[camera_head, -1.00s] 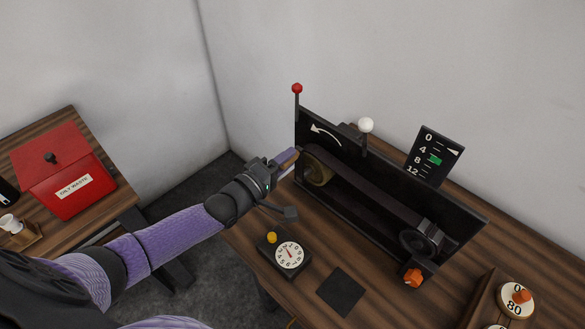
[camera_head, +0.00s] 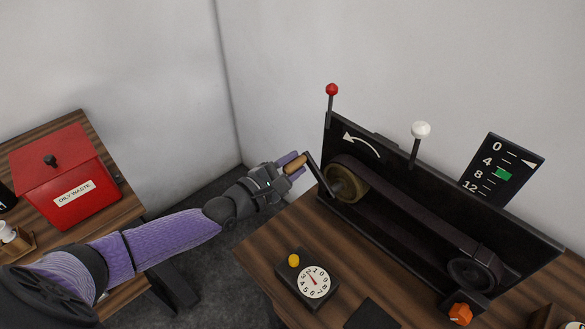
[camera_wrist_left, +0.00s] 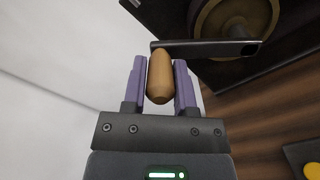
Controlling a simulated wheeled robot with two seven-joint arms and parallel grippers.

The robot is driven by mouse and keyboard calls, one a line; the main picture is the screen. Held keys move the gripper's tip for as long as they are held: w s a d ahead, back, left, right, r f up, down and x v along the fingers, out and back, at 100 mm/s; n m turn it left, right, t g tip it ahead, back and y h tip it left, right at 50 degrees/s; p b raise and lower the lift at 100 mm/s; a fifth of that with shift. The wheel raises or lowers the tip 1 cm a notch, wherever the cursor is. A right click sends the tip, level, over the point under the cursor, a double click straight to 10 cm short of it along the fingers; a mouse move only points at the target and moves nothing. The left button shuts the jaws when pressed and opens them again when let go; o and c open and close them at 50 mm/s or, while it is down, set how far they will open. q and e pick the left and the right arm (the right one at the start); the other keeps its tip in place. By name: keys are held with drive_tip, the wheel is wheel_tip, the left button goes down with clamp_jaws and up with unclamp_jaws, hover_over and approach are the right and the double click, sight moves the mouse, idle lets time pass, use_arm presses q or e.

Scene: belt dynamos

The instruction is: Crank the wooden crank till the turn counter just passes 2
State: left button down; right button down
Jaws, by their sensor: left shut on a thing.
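The wooden crank handle (camera_head: 295,167) sticks out from a dark crank arm (camera_head: 320,176) at the left end of the belt machine (camera_head: 400,215). My left gripper (camera_head: 290,163) is shut on the handle. In the left wrist view, the handle (camera_wrist_left: 160,77) sits between the two purple fingers of my left gripper (camera_wrist_left: 160,85), and the crank arm (camera_wrist_left: 205,48) runs off to the right. The turn counter (camera_head: 313,281) is a white round dial with a red pointer and a yellow knob (camera_head: 294,260); its pointer tilts to the upper left. My right gripper is not in view.
A curved white arrow (camera_head: 361,146) marks the machine's panel. A red-knobbed lever (camera_head: 332,90), a white-knobbed lever (camera_head: 421,130) and a 0-to-12 scale (camera_head: 500,172) stand along it. An orange knob (camera_head: 460,314) is in front. A red oily-waste box (camera_head: 65,175) stands at left.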

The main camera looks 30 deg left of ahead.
use_arm(q)
drive_tip(key=shift+w+a+f+n+b, duration=0.1)
drive_tip(key=shift+a+f+n+b, duration=0.1)
drive_tip(key=shift+f+n+b, duration=0.2)
drive_tip(key=shift+r, duration=0.1)
drive_tip(key=shift+c, duration=2)
unclamp_jaws()
drive_tip(key=p+v, duration=0.1)
drive_tip(key=v, duration=0.9)
